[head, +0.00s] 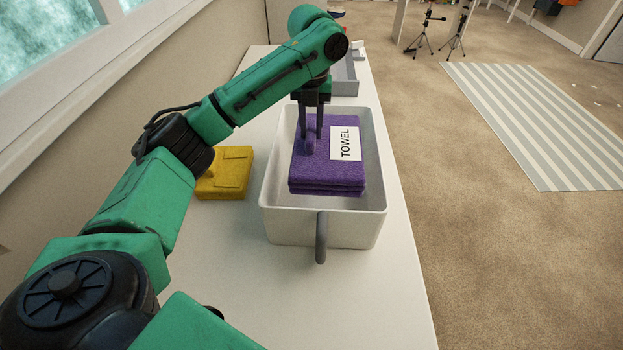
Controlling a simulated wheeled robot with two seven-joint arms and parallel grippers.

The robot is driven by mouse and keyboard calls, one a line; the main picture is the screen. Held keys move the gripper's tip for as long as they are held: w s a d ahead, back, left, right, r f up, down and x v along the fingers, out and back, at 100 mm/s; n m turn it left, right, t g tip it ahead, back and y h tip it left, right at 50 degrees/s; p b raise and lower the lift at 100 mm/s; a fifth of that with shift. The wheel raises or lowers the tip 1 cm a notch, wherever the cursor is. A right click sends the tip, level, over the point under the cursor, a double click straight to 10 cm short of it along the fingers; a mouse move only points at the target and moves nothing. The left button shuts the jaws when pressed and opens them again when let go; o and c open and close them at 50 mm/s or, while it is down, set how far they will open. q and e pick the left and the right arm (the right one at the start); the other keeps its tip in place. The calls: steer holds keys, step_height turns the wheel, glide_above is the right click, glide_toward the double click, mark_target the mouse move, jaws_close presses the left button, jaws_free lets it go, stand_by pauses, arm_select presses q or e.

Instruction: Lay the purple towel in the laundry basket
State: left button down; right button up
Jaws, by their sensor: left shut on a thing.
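The purple towel (308,176), folded and marked with a white TOWEL label, is within the walls of the white laundry basket (290,231). I cannot tell whether it rests on the basket floor. My left gripper (311,145) points down over the towel's left part and is shut on a pinched bit of it. The basket stands on a long white table, with a grey handle on its near side. My right gripper is not in view.
A grey tray (345,78) stands behind the basket. The window wall runs along the left. A striped rug (540,120) and tripods are on the carpet at right.

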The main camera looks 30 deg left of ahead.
arm_select(q)
steer(key=f, duration=0.6)
steer(key=shift+w+a+p, duration=0.1)
steer(key=shift+a+p, duration=0.25)
steer(key=shift+p, duration=0.05)
step_height(320, 180, down, 9)
steer(key=shift+p, duration=0.3)
steer(key=c, duration=0.7)
jaws_free()
steer(key=shift+r, duration=0.1)
steer(key=shift+o, duration=0.2)
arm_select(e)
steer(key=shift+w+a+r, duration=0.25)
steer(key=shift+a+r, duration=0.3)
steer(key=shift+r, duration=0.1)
arm_select(q)
step_height(320, 180, up, 12)
steer(key=shift+b, duration=0.45)
steer(key=shift+r, duration=0.1)
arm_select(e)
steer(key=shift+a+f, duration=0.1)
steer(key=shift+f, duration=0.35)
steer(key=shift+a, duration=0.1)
